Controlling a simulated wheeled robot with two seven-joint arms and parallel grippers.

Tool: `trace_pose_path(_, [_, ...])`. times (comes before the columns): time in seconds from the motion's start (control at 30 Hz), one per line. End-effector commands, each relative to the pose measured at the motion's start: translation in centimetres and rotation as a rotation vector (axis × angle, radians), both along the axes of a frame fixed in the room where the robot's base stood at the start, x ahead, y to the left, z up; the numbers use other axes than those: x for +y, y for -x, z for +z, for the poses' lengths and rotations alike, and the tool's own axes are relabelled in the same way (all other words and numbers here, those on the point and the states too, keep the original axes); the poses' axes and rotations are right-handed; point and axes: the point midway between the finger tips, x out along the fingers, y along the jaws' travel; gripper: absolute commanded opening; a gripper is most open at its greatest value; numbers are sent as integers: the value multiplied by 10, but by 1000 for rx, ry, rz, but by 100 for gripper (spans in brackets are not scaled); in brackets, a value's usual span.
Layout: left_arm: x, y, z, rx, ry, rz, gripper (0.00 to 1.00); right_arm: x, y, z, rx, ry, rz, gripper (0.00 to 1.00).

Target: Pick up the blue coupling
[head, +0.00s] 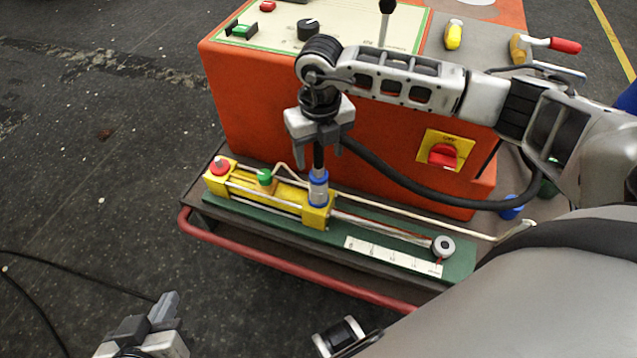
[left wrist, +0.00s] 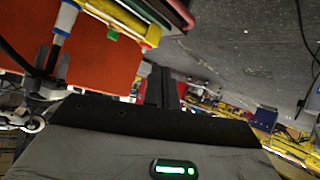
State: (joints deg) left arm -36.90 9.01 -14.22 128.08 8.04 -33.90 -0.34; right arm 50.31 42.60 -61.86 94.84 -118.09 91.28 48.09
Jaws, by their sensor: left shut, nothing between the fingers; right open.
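The blue coupling (head: 318,188) is a silver sleeve with blue bands. It stands upright at the right end block of the yellow cylinder (head: 315,217), with a black stem or hose end at its top. In the left wrist view, the coupling (left wrist: 66,17) shows at the upper left. My right gripper (head: 318,157) is above the coupling, pointing down, its fingers open on either side of the black stem. Whether they touch it I cannot tell. My left gripper (head: 166,308) is shut and empty at the lower left, away from the cylinder.
The orange cabinet (head: 270,115) stands behind the cylinder, with a red switch (head: 442,155) on its front. A black hose (head: 420,188) loops to the right. The green bench strip (head: 460,260) has a red rail (head: 290,268) in front. The floor at left is mostly clear.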

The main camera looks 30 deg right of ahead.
Motion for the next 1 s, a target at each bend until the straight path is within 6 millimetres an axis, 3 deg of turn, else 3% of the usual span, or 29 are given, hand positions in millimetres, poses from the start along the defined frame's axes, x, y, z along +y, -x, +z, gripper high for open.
trace_pose_path(0.27, [-2,1,-7,14,2,-6,0,1,1,-19,1,-1,1,62])
trace_pose_path(0.6, [-7,-2,-20,34,7,-17,0,3,2,-64,2,-1,2,62])
trace_pose_path(0.8, [-8,-2,-23,45,7,-20,0,3,1,-64,0,-1,2,62])
trace_pose_path(0.83, [-8,-2,-23,44,7,-20,0,3,1,-64,0,-1,2,59])
trace_pose_path(1.0, [-8,-2,-22,41,8,-19,0,3,1,-64,0,-1,1,12])
